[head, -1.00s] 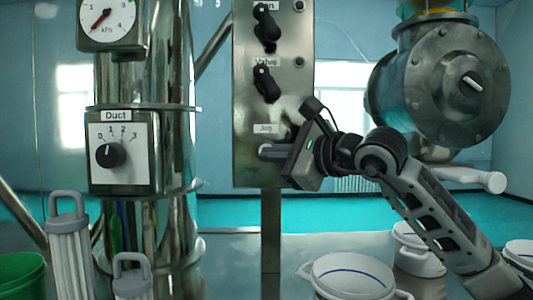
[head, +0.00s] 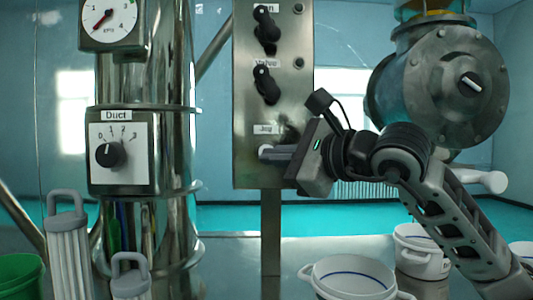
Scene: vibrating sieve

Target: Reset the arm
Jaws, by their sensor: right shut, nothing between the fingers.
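My right arm comes in from the lower right. Its gripper (head: 270,152) is shut and empty at the lower part of the metal control panel (head: 244,110), by the "Jog" label (head: 266,129). Its fingertips look close to the panel face; I cannot tell whether they touch it. The gripper body covers whatever control sits below that label. Above it on the panel are the black "Valve" knob (head: 266,86) and another black knob (head: 267,30). My left gripper is not in view.
A steel column at the left bears a "Duct" dial (head: 109,155) and a pressure gauge (head: 109,18). A round metal housing (head: 445,85) stands at the right, behind my arm. White buckets (head: 350,278), filter cartridges (head: 68,245) and a green bucket (head: 20,275) stand low in front.

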